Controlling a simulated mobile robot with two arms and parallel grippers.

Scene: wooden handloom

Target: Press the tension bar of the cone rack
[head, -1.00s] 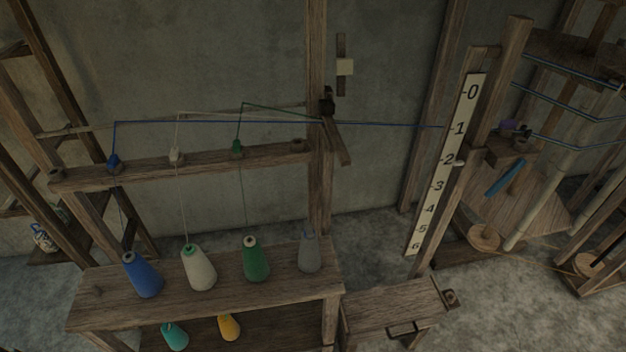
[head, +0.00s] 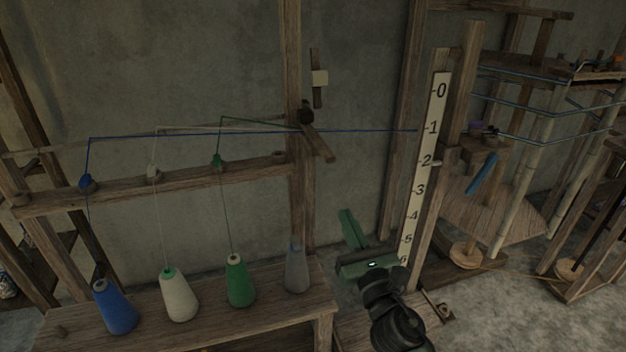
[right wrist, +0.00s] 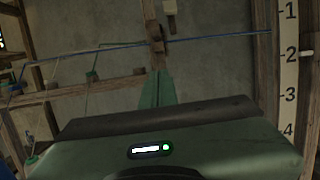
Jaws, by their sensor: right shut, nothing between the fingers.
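The cone rack (head: 180,182) stands at the left and middle of the head view. A short wooden bar (head: 319,144), which looks like the tension bar, juts out from the rack's right post below a dark knob (head: 306,116). A blue thread crosses by it. In the right wrist view the bar (right wrist: 157,52) is straight beyond the fingertips. My right gripper (head: 347,215), green, is shut and empty, pointing up. In the head view it is below and right of the bar, apart from it. My left gripper is not in view.
Blue (head: 115,307), white (head: 179,296), green (head: 239,282) and grey (head: 297,270) cones stand on the rack's lower shelf. A numbered scale board (head: 428,165) stands right of my right gripper.

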